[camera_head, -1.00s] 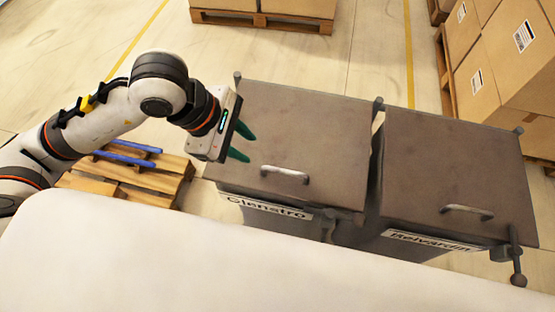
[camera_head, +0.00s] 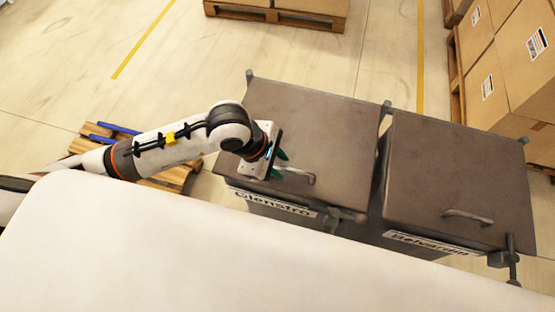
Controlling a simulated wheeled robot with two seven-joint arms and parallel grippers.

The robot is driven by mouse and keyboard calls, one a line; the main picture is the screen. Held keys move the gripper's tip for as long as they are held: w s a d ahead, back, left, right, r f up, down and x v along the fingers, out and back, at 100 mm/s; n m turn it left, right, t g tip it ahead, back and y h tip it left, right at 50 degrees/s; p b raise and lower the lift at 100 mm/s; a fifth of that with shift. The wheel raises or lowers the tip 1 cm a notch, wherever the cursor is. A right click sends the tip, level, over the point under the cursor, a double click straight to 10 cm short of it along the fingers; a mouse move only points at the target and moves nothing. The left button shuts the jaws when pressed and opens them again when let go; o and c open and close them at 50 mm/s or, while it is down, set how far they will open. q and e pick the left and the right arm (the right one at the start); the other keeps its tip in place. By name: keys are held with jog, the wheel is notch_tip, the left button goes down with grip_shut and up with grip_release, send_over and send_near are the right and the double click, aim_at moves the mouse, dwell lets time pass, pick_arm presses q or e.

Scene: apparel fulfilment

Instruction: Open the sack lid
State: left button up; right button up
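Two grey-brown lidded bins stand side by side, both lids closed. The left lid (camera_head: 325,125) belongs to the bin labelled "Glenstro" (camera_head: 272,203) and has a pale handle (camera_head: 304,173) near its front edge. The right lid (camera_head: 445,165) has its own handle (camera_head: 468,216). My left gripper (camera_head: 281,164) is at the left end of the left lid's handle, with its green fingers pointing right. The fingers look apart, with the handle's end beside or between them; contact cannot be told. My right gripper is not in view.
A white surface (camera_head: 180,255) fills the foreground. A wooden pallet (camera_head: 170,178) with blue bars lies on the floor behind my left arm. Cartons (camera_head: 510,70) on pallets stand at the right. The floor at upper left is clear.

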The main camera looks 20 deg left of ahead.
pick_arm(q)
grip_shut()
jog(key=shift+r, duration=0.1)
jog(key=w+r+g, duration=0.1)
jog(key=w+r, duration=0.3)
jog(key=r, duration=0.3)
jog(key=w+r+g+p, duration=0.1)
jog(key=w+r, duration=0.4)
jog(key=r, duration=0.3)
jog(key=shift+n+g+p, duration=0.3)
jog(key=shift+n, duration=0.1)
jog(key=shift+w+a+r, duration=0.1)
